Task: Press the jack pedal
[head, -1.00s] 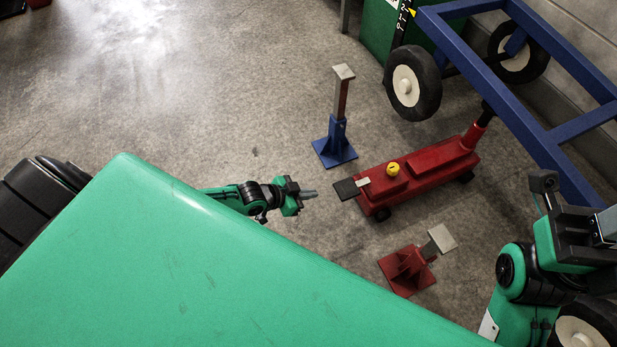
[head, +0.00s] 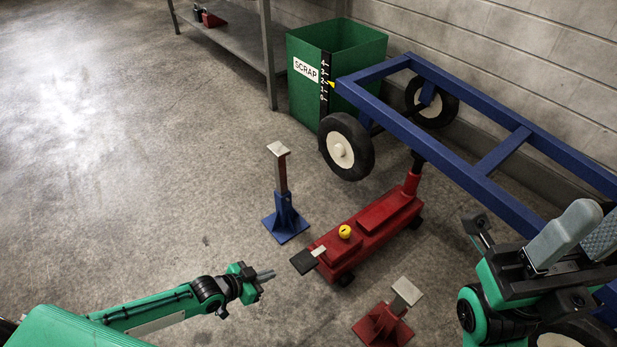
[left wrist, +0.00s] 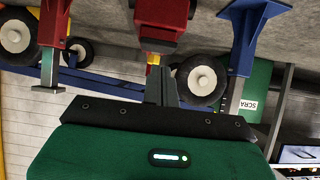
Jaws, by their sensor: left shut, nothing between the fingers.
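The red jack (head: 370,232) stands on the floor with its ram end beneath the blue cart frame. Its dark flat pedal (head: 304,261) sticks out at the near left end, beside a yellow knob (head: 344,231) on the body. My left gripper (head: 268,275) is shut and empty, its tips a short way left of the pedal and apart from it in the head view. In the left wrist view the shut fingers (left wrist: 160,84) point toward the red jack (left wrist: 160,18); the pedal is hard to make out there. My right gripper (head: 580,238) looks open, at the right edge.
A blue stand (head: 285,218) is left of the jack; a red stand (head: 383,325) is nearer. The blue wheeled cart (head: 462,168) stands at right, with a green scrap bin (head: 372,52) and numbered gauge (head: 325,86) behind. The floor at left is clear.

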